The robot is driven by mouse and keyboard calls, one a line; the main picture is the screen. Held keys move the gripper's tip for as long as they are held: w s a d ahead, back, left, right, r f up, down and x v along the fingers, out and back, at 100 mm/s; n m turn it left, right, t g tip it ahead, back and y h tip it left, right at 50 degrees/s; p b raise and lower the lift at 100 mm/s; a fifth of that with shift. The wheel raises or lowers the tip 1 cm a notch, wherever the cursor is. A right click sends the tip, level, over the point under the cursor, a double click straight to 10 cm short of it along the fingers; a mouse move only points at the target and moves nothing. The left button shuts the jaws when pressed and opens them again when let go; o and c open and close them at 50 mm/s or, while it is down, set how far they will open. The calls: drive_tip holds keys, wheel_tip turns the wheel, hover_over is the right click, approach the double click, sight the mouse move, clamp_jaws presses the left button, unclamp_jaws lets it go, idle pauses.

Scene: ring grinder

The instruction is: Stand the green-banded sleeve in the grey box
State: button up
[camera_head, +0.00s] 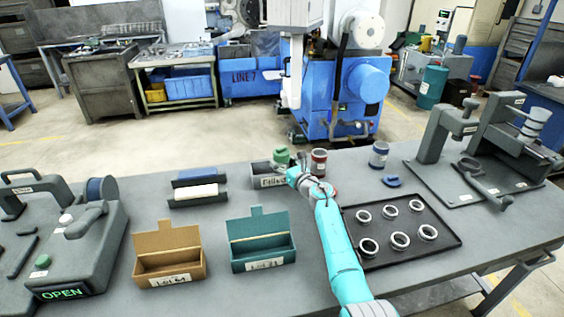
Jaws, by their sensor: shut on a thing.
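The green-banded sleeve (282,155) shows as a small green shape at the far side of the table, partly hidden by the fingers. My gripper (279,166) is shut on it and holds it over or just behind the right end of the grey box (256,170). I cannot tell whether the sleeve touches the box. The grey box is low, with a white label on its front, and its right end is partly hidden by my gripper.
A red-banded sleeve (318,162) stands close right of my gripper; a blue-banded sleeve (379,154) stands farther right. A brown box (168,262) and teal box (262,250) stand nearer. A black tray (440,257) holds several rings. A grey fixture (438,140) stands right.

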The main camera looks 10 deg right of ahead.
drive_tip(key=o, duration=1)
